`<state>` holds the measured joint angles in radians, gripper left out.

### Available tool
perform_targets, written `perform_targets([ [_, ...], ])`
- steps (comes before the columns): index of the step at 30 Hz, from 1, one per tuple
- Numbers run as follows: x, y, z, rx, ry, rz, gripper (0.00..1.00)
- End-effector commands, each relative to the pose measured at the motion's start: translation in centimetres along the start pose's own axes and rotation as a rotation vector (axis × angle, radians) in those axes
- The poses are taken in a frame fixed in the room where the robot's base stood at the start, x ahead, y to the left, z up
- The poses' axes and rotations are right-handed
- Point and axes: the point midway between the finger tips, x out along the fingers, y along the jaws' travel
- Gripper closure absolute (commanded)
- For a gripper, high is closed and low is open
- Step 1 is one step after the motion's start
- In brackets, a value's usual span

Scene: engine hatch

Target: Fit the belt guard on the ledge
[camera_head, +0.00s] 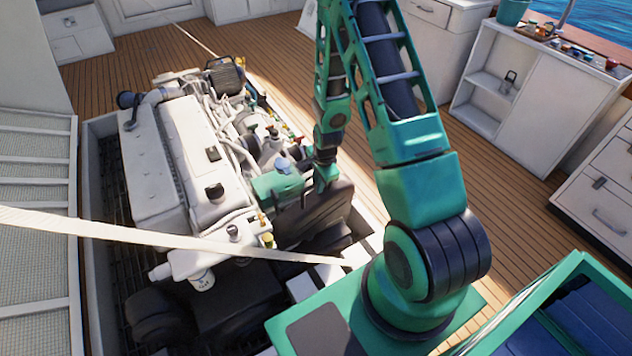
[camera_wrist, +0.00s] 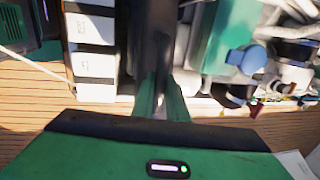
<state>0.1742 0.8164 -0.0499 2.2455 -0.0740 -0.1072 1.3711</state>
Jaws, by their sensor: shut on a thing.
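The belt guard (camera_head: 316,213) looks like a dark, curved-edged panel at the front end of the white engine in the head view. My gripper (camera_head: 325,180) reaches down from above and is shut on the guard's upper edge. In the wrist view my green fingers (camera_wrist: 163,98) close on the dark guard (camera_wrist: 158,40), which runs away from them. The guard stands roughly upright beside the engine's green part. Its lower edge is hidden, and I cannot tell whether it touches anything below. I cannot make out the ledge clearly.
The white engine (camera_head: 185,150) fills the open hatch, with pipes and a blue cap (camera_wrist: 247,58) close beside the guard. White labelled boxes (camera_wrist: 92,50) are on the guard's other side. A pale strap (camera_head: 170,238) crosses over the hatch. The wooden deck (camera_head: 520,195) is clear to the right.

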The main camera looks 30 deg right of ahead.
Motion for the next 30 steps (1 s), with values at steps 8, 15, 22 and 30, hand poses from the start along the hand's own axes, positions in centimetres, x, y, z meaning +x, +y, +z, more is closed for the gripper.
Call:
perform_targets([
  [8,1.7,0.3,-0.1,0.001,0.000,-0.001,1.00],
  [15,3.1,0.6,0.0,0.001,-0.001,-0.001,1.00],
  [22,4.5,0.8,0.0,0.001,-0.001,-0.001,1.00],
  [30,6.1,1.1,0.0,0.001,-0.001,-0.001,1.00],
])
